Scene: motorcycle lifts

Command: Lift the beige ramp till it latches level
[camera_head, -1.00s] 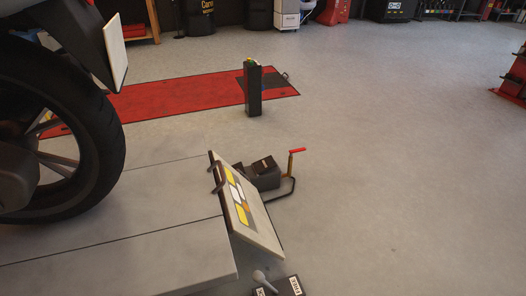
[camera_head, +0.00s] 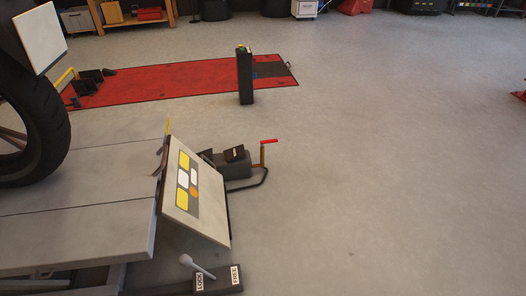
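The beige ramp (camera_head: 207,211) hangs at the right end of the grey lift platform (camera_head: 90,232) in the head view. It slopes down to the right, its upper edge at the platform and its lower edge near the floor. Its face carries yellow, white, grey and orange patches. Dark curved brackets show along its upper edge. A light-grey lever (camera_head: 197,266) stands in front of it, beside a dark block with LOCK and FREE labels (camera_head: 218,280). Neither of my grippers is in view.
A dark pedal unit (camera_head: 234,166) with a red-handled lever (camera_head: 268,142) sits behind the ramp. A motorcycle wheel (camera_head: 50,120) stands on the platform at left. A black post (camera_head: 245,78) stands by a red lift (camera_head: 175,84).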

